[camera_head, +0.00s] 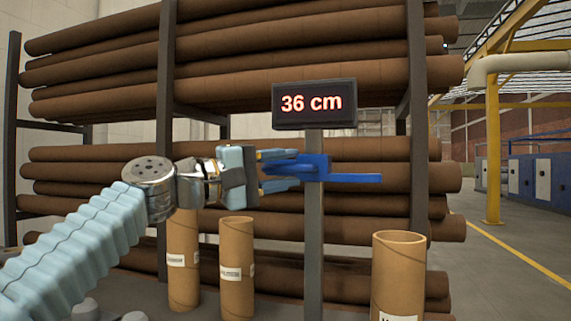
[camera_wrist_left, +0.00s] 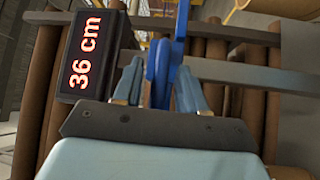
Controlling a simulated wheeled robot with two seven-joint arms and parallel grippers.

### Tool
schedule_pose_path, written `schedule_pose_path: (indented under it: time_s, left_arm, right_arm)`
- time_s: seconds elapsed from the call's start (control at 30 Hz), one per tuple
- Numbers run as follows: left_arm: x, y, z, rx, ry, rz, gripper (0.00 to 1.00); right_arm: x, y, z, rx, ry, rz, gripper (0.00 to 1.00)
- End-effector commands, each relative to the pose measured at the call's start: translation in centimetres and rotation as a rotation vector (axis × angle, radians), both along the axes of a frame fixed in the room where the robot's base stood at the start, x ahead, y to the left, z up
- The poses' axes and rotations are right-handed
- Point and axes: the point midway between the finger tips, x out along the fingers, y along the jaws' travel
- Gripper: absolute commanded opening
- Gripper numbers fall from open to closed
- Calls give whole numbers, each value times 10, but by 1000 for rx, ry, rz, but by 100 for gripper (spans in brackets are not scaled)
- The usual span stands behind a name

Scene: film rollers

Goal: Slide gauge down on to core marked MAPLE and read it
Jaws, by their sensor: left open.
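The gauge has a grey post (camera_head: 313,235), a black display (camera_head: 314,104) reading 36 cm in red, and a blue slider (camera_head: 318,167) with a flat arm (camera_head: 355,178) pointing right. My left gripper (camera_head: 292,170) is open at the slider; in the left wrist view its fingers lie on either side of a blue slider part (camera_wrist_left: 160,75). Three brown cardboard cores stand upright below: left (camera_head: 183,285), middle (camera_head: 237,300) and right (camera_head: 398,275). The blue arm is higher than the right core's rim. The core labels are too small or cut off to read. My right gripper is not in view.
A dark rack (camera_head: 417,120) stacked with long brown rolls stands behind the gauge. At the right are a yellow column (camera_head: 492,150), grey-blue cabinets (camera_head: 540,180) and open floor with a yellow line (camera_head: 510,262).

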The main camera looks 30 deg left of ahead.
Motion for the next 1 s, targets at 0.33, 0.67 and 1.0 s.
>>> schedule_pose_path:
  time_s: [0.33, 0.67, 1.0]
  left_arm:
    - [5, -3, 0, 0, 0, -1, 41]
    - [5, -3, 0, 0, 0, 0, 0]
    - [5, -3, -6, 1, 1, -1, 0]
  right_arm:
    - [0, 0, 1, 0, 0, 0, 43]
    - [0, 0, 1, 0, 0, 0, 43]
    - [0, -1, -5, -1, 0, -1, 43]
